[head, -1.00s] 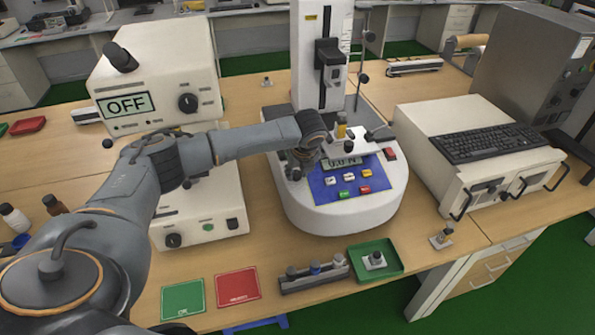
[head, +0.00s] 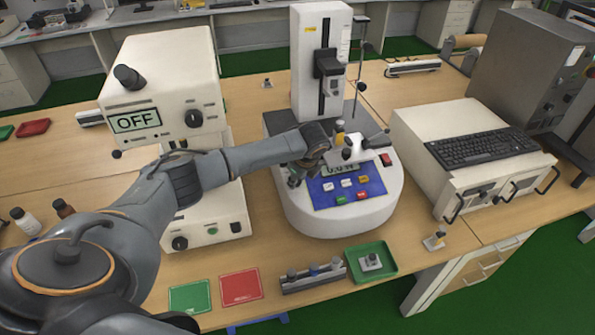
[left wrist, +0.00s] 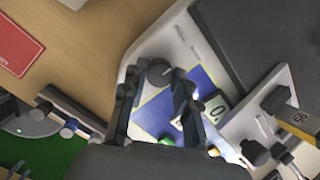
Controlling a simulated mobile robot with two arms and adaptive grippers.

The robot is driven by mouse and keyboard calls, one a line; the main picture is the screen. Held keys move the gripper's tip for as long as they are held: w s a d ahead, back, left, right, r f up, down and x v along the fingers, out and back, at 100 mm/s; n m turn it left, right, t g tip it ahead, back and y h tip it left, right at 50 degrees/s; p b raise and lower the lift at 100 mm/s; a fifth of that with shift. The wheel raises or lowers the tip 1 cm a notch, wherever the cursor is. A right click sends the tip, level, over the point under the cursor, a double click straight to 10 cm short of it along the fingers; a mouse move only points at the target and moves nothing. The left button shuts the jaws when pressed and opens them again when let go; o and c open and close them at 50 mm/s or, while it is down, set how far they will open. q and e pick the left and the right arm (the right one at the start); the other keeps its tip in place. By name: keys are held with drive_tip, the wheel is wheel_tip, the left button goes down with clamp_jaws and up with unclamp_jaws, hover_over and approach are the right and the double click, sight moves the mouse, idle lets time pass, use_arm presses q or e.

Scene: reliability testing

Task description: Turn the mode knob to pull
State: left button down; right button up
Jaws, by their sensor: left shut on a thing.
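The white force tester (head: 345,215) stands on the bench with a blue control panel (head: 345,191) on its front. The dark round mode knob (left wrist: 159,73) shows in the left wrist view at the edge of the blue panel, between my fingertips. My left gripper (head: 296,178) reaches down over the panel's left side, and its two fingers (left wrist: 154,82) straddle the knob, shut on it. In the head view my gripper and wrist hide the knob and part of the display. The knob's pointer direction and mode labels are not readable. My right gripper is not in view.
The tester's column (head: 320,60) rises behind my wrist. A white instrument reading OFF (head: 160,85) stands left, close to my forearm. A green tray (head: 371,263), a sample rack (head: 314,276) and red (head: 240,287) and green mats lie in front. A keyboard (head: 490,147) lies on a unit at right.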

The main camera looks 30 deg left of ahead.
use_arm(q)
drive_tip(key=n+p, duration=0.2)
drive_tip(key=n, duration=0.1)
drive_tip(key=shift+r+n, duration=0.15)
drive_tip(key=shift+n, duration=0.15)
drive_tip(key=shift+n+g+p, duration=0.3)
drive_tip(key=shift+n+p, duration=0.35)
drive_tip(key=shift+n, duration=0.85)
drive_tip(key=c, duration=1)
unclamp_jaws()
drive_tip(key=v, duration=1.1)
drive_tip(key=shift+d+r, duration=0.1)
drive_tip(key=shift+r, duration=0.3)
